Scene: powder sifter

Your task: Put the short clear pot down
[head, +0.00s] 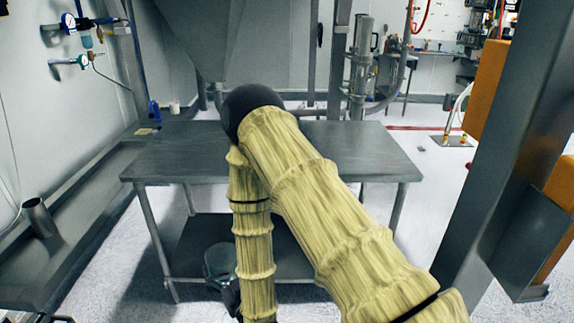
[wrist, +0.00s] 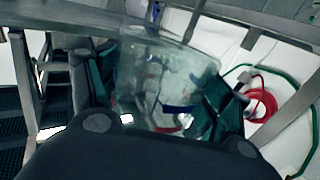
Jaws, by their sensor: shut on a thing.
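The short clear pot (wrist: 165,65) is see-through with a pale rim and fills the middle of the wrist view. My gripper (wrist: 158,105) is shut on it, with a dark green finger on each side. In the head view the pot (head: 217,263) shows low, left of my sleeved forearm, below the tabletop's height and in front of the table's lower shelf. My gripper there is mostly hidden behind my arm. I cannot tell whether the pot touches anything beneath it.
A grey metal table (head: 160,165) stands ahead; its visible top is bare, partly hidden by my arm. Its lower shelf (head: 290,262) is dark. A metal cylinder (head: 39,217) stands at the left. A thick grey post (head: 500,170) rises at the right.

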